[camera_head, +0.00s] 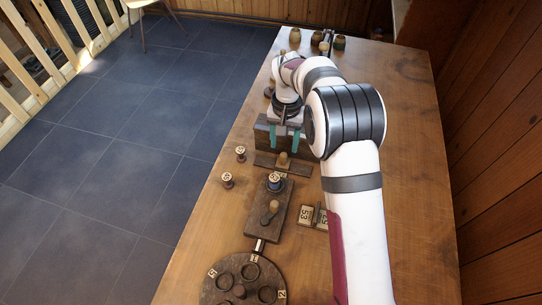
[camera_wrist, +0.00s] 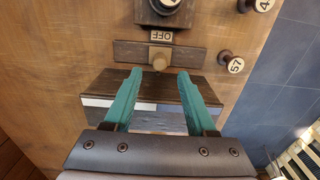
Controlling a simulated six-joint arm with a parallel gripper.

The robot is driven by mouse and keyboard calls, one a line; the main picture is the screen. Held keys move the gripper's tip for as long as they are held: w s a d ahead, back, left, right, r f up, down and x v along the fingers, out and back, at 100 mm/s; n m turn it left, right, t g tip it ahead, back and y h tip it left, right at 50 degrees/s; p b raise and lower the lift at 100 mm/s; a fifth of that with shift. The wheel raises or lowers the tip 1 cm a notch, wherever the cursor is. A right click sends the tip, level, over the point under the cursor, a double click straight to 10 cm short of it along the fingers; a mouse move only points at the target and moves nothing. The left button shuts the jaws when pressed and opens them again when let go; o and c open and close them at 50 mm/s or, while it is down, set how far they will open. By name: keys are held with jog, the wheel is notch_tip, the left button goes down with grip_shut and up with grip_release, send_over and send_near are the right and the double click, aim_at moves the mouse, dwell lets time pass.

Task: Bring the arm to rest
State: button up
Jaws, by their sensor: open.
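My gripper (camera_head: 285,144) is open in the head view, over the table near a dark wooden block (camera_head: 262,139). In the wrist view, its two green fingers (camera_wrist: 160,75) are apart with nothing held between them. An "OFF" label (camera_wrist: 161,36) lies beside the strip. I cannot tell the exact gap between fingertips and knob.
Two numbered spools (camera_head: 240,154) (camera_head: 227,180) stand near the table's left edge. A blue spool (camera_head: 274,182) stands on a dark board (camera_head: 261,225). A round tray with holes (camera_head: 221,292), number plates (camera_head: 307,216) and small pots (camera_head: 295,36) are also on the table (camera_head: 412,130).

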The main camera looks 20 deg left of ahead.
jog(key=shift+r, duration=0.35)
grip_shut()
dwell(0.5)
dwell(0.7)
notch_tip(320, 180, up, 4)
jog(key=shift+f, duration=0.1)
dwell(0.3)
